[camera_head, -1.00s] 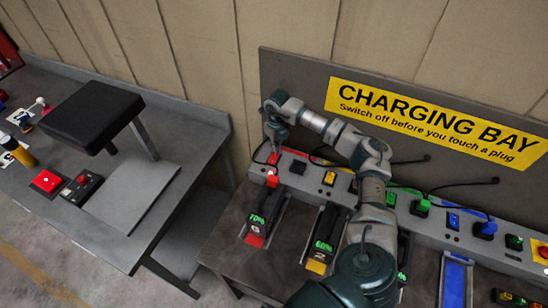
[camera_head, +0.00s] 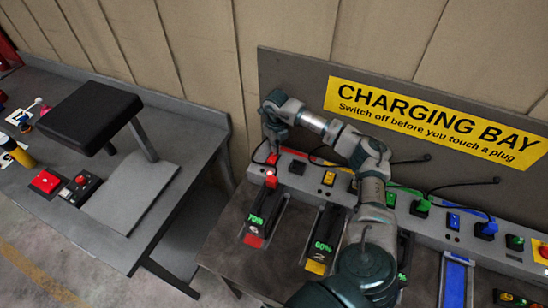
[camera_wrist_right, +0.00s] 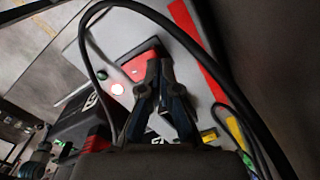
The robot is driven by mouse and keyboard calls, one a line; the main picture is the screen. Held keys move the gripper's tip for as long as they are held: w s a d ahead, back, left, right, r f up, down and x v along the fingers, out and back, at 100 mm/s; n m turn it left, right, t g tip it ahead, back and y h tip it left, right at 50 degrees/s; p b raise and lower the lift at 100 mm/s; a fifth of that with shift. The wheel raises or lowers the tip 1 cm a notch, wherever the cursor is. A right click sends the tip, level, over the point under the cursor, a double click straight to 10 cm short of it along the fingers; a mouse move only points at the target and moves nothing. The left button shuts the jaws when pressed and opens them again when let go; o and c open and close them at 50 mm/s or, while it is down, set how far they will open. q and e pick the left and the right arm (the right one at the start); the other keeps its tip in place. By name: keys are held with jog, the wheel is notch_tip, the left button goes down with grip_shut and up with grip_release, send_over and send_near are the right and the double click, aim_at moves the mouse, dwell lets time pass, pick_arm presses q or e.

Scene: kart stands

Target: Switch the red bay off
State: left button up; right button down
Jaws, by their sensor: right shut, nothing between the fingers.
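The red bay is at the left end of the grey charging strip (camera_head: 315,178). Its red plug (camera_head: 271,181) has a black cable, and its battery (camera_head: 264,212) reads 70% above a red label. My right gripper (camera_head: 275,140) is over the red bay's end of the strip, shut and empty. In the right wrist view, the shut fingertips (camera_wrist_right: 160,66) are at a red part (camera_wrist_right: 138,64) on the grey housing and partly cover it. Whether they touch it, I cannot tell. A small pale round light (camera_wrist_right: 117,88) sits beside it. The switch position is unclear. My left gripper is out of view.
The yellow bay's battery (camera_head: 324,240) reads 60%. Green plug (camera_head: 421,207) and blue plug (camera_head: 486,229) stand further right. A black cable (camera_wrist_right: 220,68) loops around the fingers in the wrist view. A separate table (camera_head: 175,215) stands left, across a gap.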

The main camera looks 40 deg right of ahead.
jog(key=shift+f, duration=0.15)
jog(key=shift+a, duration=0.6)
jog(key=shift+f, duration=0.1)
jog(key=shift+f, duration=0.1)
